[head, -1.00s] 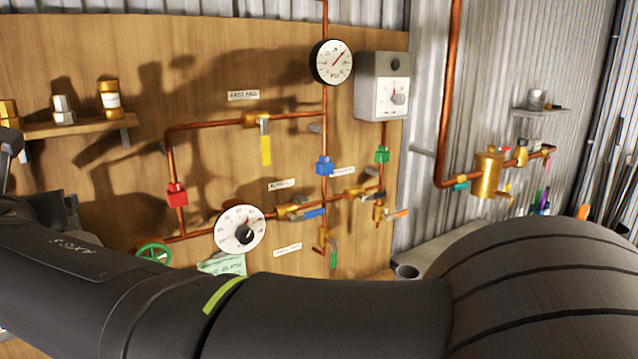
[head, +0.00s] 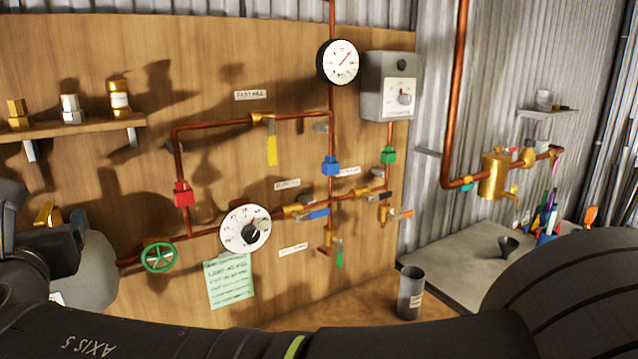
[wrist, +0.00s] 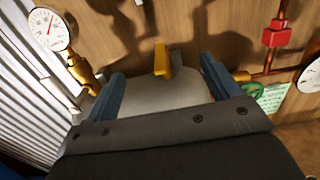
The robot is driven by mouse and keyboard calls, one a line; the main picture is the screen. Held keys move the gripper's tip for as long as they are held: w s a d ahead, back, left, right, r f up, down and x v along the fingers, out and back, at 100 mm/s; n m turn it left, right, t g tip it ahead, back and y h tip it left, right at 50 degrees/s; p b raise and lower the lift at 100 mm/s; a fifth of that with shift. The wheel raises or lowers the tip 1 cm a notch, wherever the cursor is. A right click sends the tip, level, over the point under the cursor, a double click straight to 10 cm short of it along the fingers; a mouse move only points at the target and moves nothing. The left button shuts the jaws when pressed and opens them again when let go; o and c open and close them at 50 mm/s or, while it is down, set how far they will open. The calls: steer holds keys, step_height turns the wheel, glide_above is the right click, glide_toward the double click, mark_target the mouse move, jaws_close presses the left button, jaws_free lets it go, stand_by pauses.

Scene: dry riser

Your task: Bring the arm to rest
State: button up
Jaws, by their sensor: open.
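My arm crosses the bottom of the head view as dark links, with its wrist end at the far left. My gripper (wrist: 160,75) shows in the wrist view as two blue fingers spread apart, with nothing held between them. Beyond the fingers are a rounded grey tank (wrist: 165,92) and a yellow lever (wrist: 162,60). The tank (head: 88,275) and the lever (head: 46,212) also show at the left of the head view, partly behind my wrist. I cannot tell the exact gap between fingers and tank. The fingertips are not clear in the head view.
Copper pipes with a yellow lever valve (head: 271,148), a green handwheel (head: 159,257), a white dial (head: 245,230) and a gauge (head: 338,62) line the wooden board. A shelf (head: 85,130) holds fittings. A grey cup (head: 410,292) stands below, near my arm.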

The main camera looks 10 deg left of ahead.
steer(key=shift+g+h, duration=0.4)
steer(key=shift+g, duration=0.2)
steer(key=shift+s+d+f, duration=0.45)
steer(key=shift+d, duration=0.25)
steer(key=shift+s+d+f, duration=0.4)
steer(key=shift+s+d, duration=0.05)
steer(key=shift+d, duration=0.25)
steer(key=shift+s+d+f, duration=0.45)
steer(key=shift+d, duration=0.25)
